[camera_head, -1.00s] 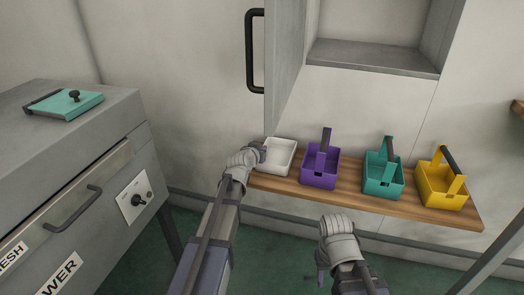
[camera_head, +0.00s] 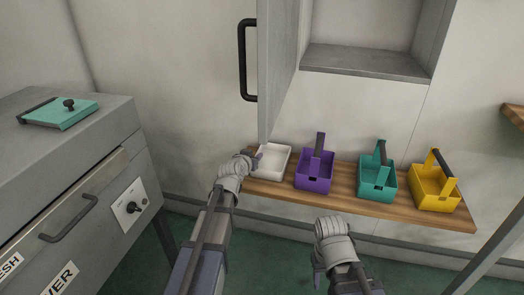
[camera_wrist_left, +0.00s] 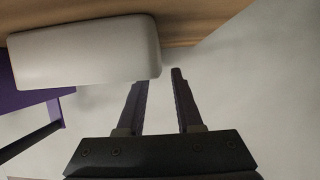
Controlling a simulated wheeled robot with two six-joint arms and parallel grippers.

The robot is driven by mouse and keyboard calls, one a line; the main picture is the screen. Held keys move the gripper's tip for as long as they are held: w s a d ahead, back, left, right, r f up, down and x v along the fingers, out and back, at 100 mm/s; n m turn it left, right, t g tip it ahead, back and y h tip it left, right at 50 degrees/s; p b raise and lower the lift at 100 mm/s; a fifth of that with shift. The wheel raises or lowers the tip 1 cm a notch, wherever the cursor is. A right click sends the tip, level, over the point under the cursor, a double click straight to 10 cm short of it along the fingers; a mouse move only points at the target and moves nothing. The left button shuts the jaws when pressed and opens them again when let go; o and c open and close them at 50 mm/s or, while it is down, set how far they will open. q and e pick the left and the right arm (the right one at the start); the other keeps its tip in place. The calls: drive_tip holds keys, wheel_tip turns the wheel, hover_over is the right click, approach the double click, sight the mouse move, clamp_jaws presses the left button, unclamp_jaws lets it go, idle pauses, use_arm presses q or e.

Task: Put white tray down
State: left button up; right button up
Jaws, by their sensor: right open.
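The white tray (camera_head: 270,163) is at the left end of the wooden shelf (camera_head: 346,201), level and apparently resting on it. My left gripper (camera_head: 251,158) is at the tray's left edge. In the left wrist view, the tray (camera_wrist_left: 85,52) fills the upper left, close to the fingertips (camera_wrist_left: 162,75). The two fingers are apart with a gap between them, and the left fingertip is partly hidden by the tray. Whether they still press on the tray wall is unclear. My right gripper (camera_head: 318,281) is open and empty, low in front of the shelf.
A purple basket (camera_head: 314,180), a teal basket (camera_head: 377,186) and a yellow basket (camera_head: 434,195) stand to the tray's right. An open cabinet door (camera_head: 278,65) hangs just above the tray. A grey drawer unit (camera_head: 85,185) stands at the left.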

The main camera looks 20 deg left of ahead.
use_arm(q)
drive_tip(key=p+v, duration=0.3)
drive_tip(key=v, duration=0.6)
drive_tip(key=shift+s+r, duration=0.1)
drive_tip(key=shift+s, duration=0.1)
